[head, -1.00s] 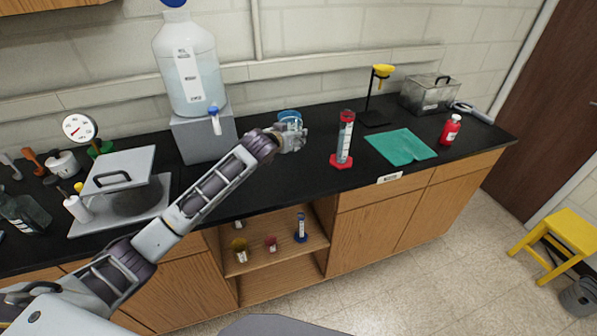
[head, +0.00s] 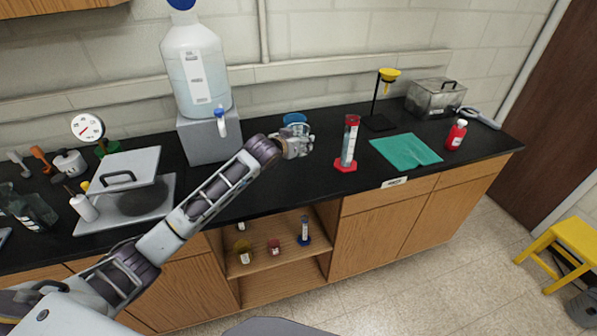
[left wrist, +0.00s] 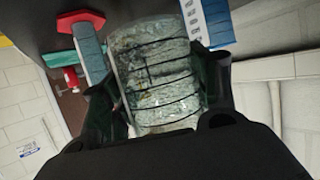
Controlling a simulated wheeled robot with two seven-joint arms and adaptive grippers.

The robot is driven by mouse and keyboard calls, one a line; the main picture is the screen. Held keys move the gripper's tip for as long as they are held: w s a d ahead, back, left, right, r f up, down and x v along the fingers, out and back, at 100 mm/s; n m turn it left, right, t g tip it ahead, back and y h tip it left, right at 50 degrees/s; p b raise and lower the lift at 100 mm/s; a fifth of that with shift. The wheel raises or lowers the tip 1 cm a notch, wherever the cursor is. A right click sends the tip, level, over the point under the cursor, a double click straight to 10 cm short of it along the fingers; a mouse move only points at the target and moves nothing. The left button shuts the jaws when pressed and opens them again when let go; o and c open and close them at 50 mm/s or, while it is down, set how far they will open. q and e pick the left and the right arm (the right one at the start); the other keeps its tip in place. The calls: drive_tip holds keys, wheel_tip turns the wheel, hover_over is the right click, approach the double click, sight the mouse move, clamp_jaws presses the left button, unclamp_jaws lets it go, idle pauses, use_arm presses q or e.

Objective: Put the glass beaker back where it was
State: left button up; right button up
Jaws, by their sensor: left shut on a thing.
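The glass beaker (left wrist: 158,72) is clear, with dark lines around its wall. It fills the middle of the left wrist view, between the two dark fingers. My left gripper (head: 300,145) is shut on it, over the black counter between the water jug and the red-based cylinder. In the head view the beaker (head: 299,129) shows only as a small clear shape at the fingertips. I cannot tell whether its base touches the counter. My right gripper is out of view.
A blue-rimmed item (head: 295,118) stands just behind the beaker. The red-based cylinder (head: 349,145) is close on the right, and the water jug's grey stand (head: 208,138) on the left. A green mat (head: 406,150) lies further right. The front counter strip is clear.

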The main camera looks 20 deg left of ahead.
use_arm(q)
drive_tip(key=shift+f, duration=3)
drive_tip(key=shift+f+p, duration=0.45)
drive_tip(key=shift+f, duration=1.45)
drive_tip(key=shift+f, duration=0.1)
drive_tip(key=o, duration=1.1)
drive_tip(key=shift+b+v, duration=0.5)
drive_tip(key=shift+v, duration=5.55)
drive_tip(key=shift+d, duration=0.1)
